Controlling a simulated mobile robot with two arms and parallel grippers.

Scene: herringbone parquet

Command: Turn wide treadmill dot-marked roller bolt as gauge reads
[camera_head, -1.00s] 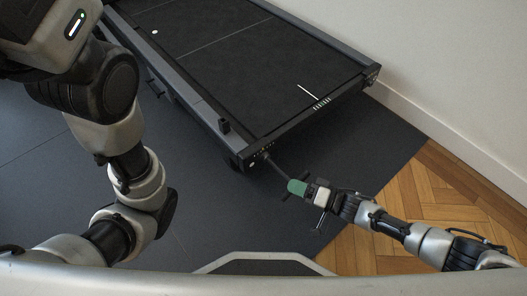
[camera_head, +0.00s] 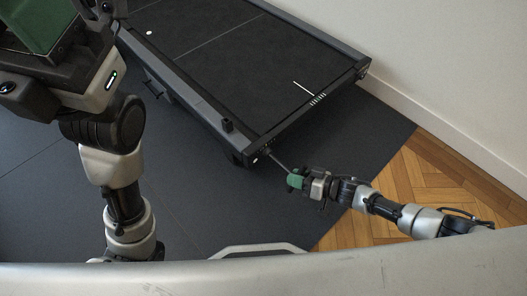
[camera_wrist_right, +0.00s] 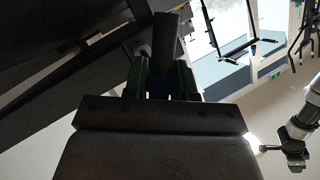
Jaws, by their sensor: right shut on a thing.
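The treadmill (camera_head: 205,112) lies with its rear end toward me. Its dark belt (camera_head: 240,70) carries a white line (camera_head: 304,88), beside a striped gauge (camera_head: 318,99) on the rear edge. Small marks (camera_head: 264,150) show at the near left rear corner. My right gripper (camera_head: 295,181) is shut on a dark tool; its thin shaft (camera_head: 279,163) reaches that corner. The bolt and the shaft's tip are too small to make out. In the right wrist view the green fingers hold the dark bar (camera_wrist_right: 166,40). My left gripper (camera_head: 38,22), green, is partly cut off at upper left.
The treadmill stands on a dark mat (camera_head: 345,140). Herringbone parquet (camera_head: 440,170) and a white wall (camera_head: 450,70) with a baseboard lie to the right. Mat between my arms is clear.

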